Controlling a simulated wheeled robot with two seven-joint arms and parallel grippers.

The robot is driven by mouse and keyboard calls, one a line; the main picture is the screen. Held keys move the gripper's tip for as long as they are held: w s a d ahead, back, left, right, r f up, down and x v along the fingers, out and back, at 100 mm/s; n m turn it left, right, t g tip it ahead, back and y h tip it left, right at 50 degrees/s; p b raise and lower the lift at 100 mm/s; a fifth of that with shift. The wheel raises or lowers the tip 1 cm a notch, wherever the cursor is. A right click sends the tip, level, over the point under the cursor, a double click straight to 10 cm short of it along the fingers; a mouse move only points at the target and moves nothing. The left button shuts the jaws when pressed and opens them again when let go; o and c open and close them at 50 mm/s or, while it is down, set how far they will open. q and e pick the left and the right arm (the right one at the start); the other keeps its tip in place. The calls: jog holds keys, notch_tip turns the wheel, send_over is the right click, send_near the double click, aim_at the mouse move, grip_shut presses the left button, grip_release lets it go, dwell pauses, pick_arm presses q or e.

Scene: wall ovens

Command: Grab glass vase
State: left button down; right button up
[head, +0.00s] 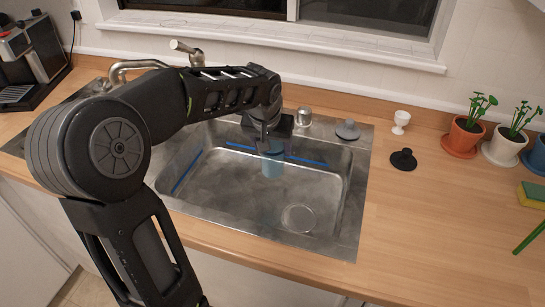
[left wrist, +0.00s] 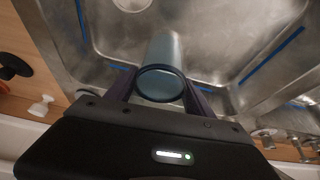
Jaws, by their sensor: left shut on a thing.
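The glass vase (head: 272,163) is a pale blue, see-through cylinder in the sink, below my left gripper (head: 268,146) in the head view. Its upper part is hidden behind the gripper there. In the left wrist view, the vase (left wrist: 162,68) stands between the two fingers of my left gripper (left wrist: 158,88), its round dark rim towards the camera. The left gripper is shut on the vase near its rim. I cannot tell whether the vase touches the sink floor. My right gripper is not in view.
The steel sink (head: 235,215) has walls around the vase and a faucet (head: 135,68) behind at the left. A dark stopper (head: 403,159), a white egg cup (head: 400,121) and potted plants (head: 465,135) stand on the counter at the right.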

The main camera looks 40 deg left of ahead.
pick_arm(q)
jog(key=shift+r, duration=2.5)
